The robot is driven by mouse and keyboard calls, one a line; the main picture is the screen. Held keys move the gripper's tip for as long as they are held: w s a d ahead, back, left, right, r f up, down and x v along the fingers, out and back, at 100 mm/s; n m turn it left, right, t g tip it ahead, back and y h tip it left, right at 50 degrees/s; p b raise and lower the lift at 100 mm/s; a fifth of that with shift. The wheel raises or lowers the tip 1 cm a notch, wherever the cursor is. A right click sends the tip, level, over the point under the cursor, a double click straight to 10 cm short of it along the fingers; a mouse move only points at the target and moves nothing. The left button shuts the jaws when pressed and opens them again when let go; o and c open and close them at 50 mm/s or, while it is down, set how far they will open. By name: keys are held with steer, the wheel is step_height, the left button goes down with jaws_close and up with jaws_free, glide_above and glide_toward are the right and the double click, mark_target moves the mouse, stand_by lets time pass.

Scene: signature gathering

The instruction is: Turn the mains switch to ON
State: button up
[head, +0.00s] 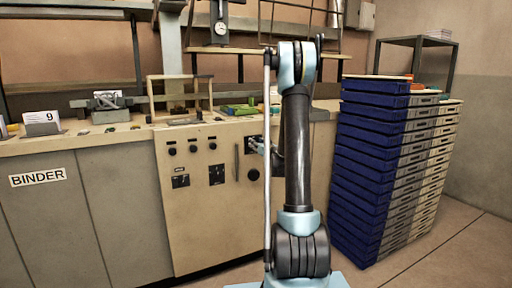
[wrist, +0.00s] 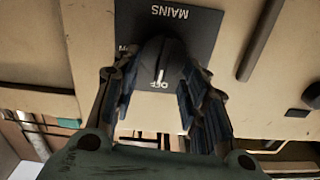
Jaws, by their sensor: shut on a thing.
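The mains switch is a dark round knob (wrist: 158,58) on a black plate lettered MAINS (wrist: 185,30), seen upside down in the wrist view. A pale line on the knob points at the word OFF. Part of another label, likely ON, shows at the plate's left, mostly covered by a finger. My gripper (wrist: 155,82) has a finger on each side of the knob and is shut on it. In the head view the plate (head: 249,144) shows beside my arm, on the beige panel; my gripper there is largely hidden behind my arm.
The beige cabinet (head: 205,235) carries other knobs, dark plates and a vertical handle (head: 237,162) close left of the switch. A tall stack of blue crates (head: 365,170) stands to the right. A grey cabinet marked BINDER (head: 40,220) is at left. Floor shows at the far right.

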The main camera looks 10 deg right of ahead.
steer(key=m, duration=0.4)
steer(key=d+m, duration=0.1)
steer(key=m, duration=0.3)
steer(key=f+m, duration=0.1)
steer(key=m, duration=0.4)
steer(key=shift+w+d+f, duration=0.1)
steer(key=shift+w+d, duration=0.15)
steer(key=shift+d, duration=0.15)
steer(key=shift+f+m, duration=0.15)
steer(key=shift+m, duration=0.8)
steer(key=shift+f+m, duration=0.15)
steer(key=shift+m, duration=0.8)
steer(key=o, duration=1.1)
steer(key=shift+f, duration=0.1)
steer(key=shift+c, duration=0.2)
